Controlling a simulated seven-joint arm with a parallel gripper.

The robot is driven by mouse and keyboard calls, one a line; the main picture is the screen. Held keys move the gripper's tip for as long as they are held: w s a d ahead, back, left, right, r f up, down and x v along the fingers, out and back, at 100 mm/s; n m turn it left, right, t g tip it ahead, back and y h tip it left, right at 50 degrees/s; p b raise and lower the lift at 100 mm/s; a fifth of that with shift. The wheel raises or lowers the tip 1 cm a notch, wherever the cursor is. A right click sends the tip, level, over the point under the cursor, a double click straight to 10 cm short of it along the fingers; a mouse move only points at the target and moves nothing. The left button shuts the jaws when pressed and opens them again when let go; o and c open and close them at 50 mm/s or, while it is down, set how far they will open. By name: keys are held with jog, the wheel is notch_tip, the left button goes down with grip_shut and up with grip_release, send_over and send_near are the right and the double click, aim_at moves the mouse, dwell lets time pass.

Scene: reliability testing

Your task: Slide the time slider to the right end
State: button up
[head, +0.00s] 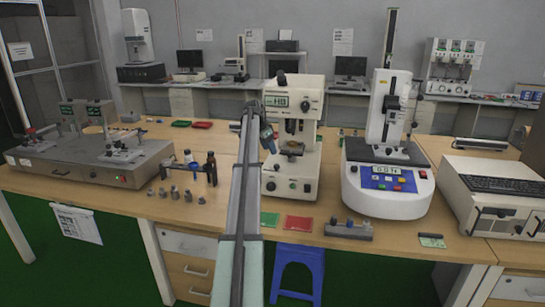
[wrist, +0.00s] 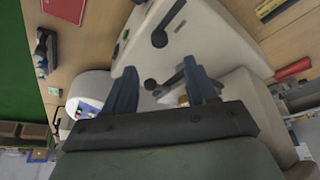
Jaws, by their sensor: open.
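A cream hardness tester (head: 293,165) with a small display stands on the bench in the middle of the head view. My gripper (head: 271,146) is just left of its front, partly hidden by my arm. In the wrist view, its two blue fingers (wrist: 161,66) are spread apart with nothing held between them. The cream tester body (wrist: 200,38) lies beyond the fingertips, with a dark round knob and a dark lever-like part near them. I cannot make out the time slider for certain in either view.
A white force tester (head: 388,190) with a blue panel stands right of the hardness tester. Small metal weights (head: 175,192) and a small rack stand to the left. A green card (head: 270,219) and a red card (head: 298,222) lie at the bench's front edge.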

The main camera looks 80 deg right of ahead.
jog(key=shift+v, duration=1.95)
